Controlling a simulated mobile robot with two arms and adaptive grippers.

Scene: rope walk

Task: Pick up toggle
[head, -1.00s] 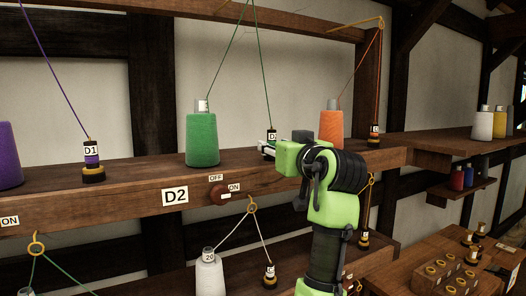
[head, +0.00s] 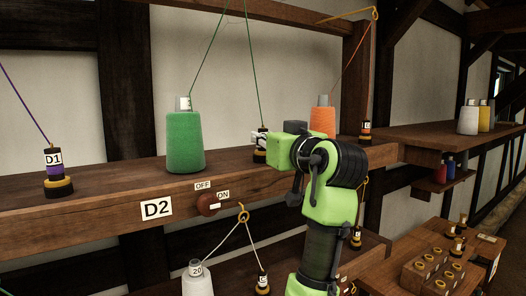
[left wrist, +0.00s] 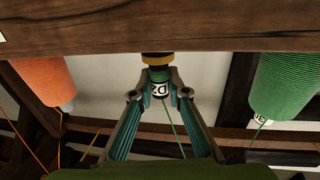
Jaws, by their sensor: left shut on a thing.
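The toggle is a small dark spool marked D2 (head: 260,141), with a white label and a green thread rising from it. It stands upright at the upper beam, between a green cone (head: 185,140) and an orange cone (head: 322,120). My left gripper (left wrist: 159,78) is shut on the toggle; in the left wrist view, which is upside down, the fingers close around its green band (left wrist: 158,74), beside its yellow ring. I cannot tell whether its base touches the beam. My right gripper is not in view.
The beam (head: 110,215) carries a D2 plate and a red knob (head: 207,204) between OFF and ON labels. Another toggle, D1 (head: 56,172), stands at left. A white cone (head: 196,280) is below. A side shelf (head: 440,146) and a table with a wooden block are at right.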

